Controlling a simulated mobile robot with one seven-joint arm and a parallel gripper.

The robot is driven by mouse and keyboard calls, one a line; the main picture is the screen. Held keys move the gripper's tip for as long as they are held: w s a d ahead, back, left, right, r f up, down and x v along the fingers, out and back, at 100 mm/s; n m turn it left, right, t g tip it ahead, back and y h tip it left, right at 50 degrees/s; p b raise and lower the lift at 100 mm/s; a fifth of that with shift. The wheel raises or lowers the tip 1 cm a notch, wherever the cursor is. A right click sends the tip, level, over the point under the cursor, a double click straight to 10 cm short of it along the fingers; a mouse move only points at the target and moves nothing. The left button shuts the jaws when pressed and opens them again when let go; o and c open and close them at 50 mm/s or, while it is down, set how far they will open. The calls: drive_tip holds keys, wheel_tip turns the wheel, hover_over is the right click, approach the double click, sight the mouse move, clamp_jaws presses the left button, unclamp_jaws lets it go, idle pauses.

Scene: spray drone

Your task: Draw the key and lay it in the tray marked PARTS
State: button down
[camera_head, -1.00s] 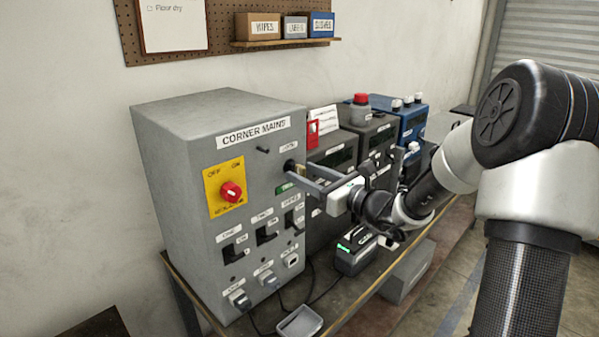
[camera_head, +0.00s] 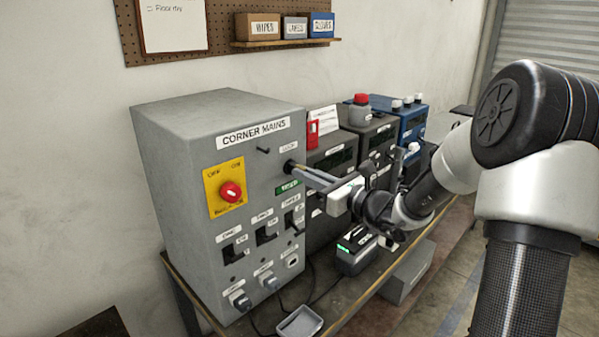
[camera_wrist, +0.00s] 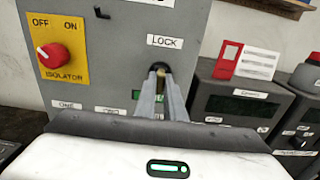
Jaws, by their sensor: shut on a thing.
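My gripper (camera_head: 303,171) is at the front of the grey CORNER MAINS cabinet (camera_head: 225,110), at the lock. In the wrist view my gripper (camera_wrist: 163,78) has its two long fingers close together, shut on the key (camera_wrist: 160,73), a small brass-coloured piece between the tips. The key is still at the dark round lock hole under the LOCK label (camera_wrist: 165,41); I cannot tell how deep it sits. A small grey tray (camera_head: 300,322) is at the table's front edge, at the bottom of the head view. I cannot read a mark on it.
A red rotary isolator (camera_head: 231,191) on a yellow plate is left of the lock. Switches and plugged cables fill the panel below. Dark and blue instrument boxes (camera_head: 412,118) stand to the right. A black box with a green light (camera_head: 357,249) is on the bench.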

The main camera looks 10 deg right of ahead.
drive_tip(key=shift+d, duration=0.1)
drive_tip(key=shift+p+v, duration=0.4)
drive_tip(key=shift+v, duration=2.5)
drive_tip(key=shift+s, duration=0.1)
drive_tip(key=shift+f, duration=0.1)
drive_tip(key=s+a+f+h+p, duration=0.1)
drive_tip(key=s+f, duration=0.3)
drive_tip(key=f, duration=0.3)
drive_tip(key=s+a+f+m+t+p, duration=0.1)
drive_tip(key=s+f, duration=0.4)
drive_tip(key=f, duration=0.3)
drive_tip(key=shift+a+h, duration=0.3)
drive_tip(key=shift+h, duration=0.1)
drive_tip(key=shift+w+f, duration=0.1)
drive_tip(key=shift+f, duration=0.1)
